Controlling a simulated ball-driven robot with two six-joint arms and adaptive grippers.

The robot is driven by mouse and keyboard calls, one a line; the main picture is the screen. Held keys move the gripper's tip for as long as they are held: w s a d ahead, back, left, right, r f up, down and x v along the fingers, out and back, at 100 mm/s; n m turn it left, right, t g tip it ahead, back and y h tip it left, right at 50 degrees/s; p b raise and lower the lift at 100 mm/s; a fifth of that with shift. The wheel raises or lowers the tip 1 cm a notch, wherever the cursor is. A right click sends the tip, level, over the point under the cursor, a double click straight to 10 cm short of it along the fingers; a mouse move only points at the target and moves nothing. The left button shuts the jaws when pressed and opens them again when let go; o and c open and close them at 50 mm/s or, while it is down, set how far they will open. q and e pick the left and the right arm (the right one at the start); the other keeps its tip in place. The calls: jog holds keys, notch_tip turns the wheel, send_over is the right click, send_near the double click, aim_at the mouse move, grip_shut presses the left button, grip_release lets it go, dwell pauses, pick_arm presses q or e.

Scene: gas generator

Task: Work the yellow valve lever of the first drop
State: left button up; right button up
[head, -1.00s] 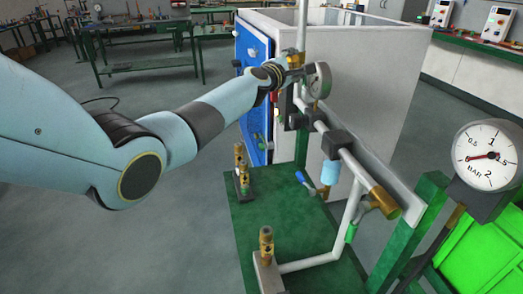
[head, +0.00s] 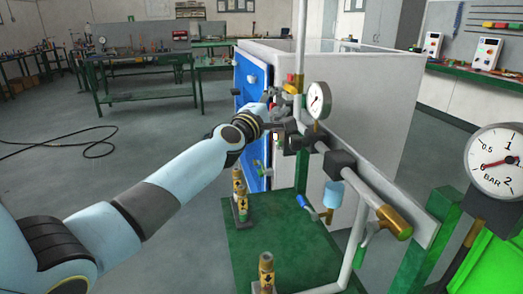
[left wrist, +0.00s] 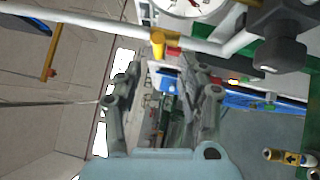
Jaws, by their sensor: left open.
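A small yellow fitting with red beside it (head: 294,81) sits on the upright pipe left of the round gauge (head: 319,100) in the head view. In the left wrist view a yellow piece (left wrist: 158,42) with red next to it hangs at the white pipe, ahead of my fingers. Which part is the lever of the first drop I cannot tell for sure. My left gripper (head: 276,108) is by the pipework, left of the gauge and partly hidden by its wrist. In the left wrist view my left gripper (left wrist: 163,92) is open, fingers wide apart, with nothing seen held. My right gripper is out of view.
The pipe run (head: 365,190) with a brass end (head: 394,222) slopes toward me over a green base (head: 280,250). The white and blue cabinet (head: 350,100) stands behind it. A large gauge (head: 497,160) is at the right.

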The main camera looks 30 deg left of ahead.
pick_arm(q)
jog(key=s+f+g, duration=0.1)
jog(key=s+f, duration=0.2)
jog(key=f, duration=0.3)
jog(key=s+f+g+b, duration=0.1)
jog(key=s+f, duration=0.3)
jog(key=f, duration=0.2)
jog(key=shift+f, duration=0.15)
jog(key=shift+d, duration=0.1)
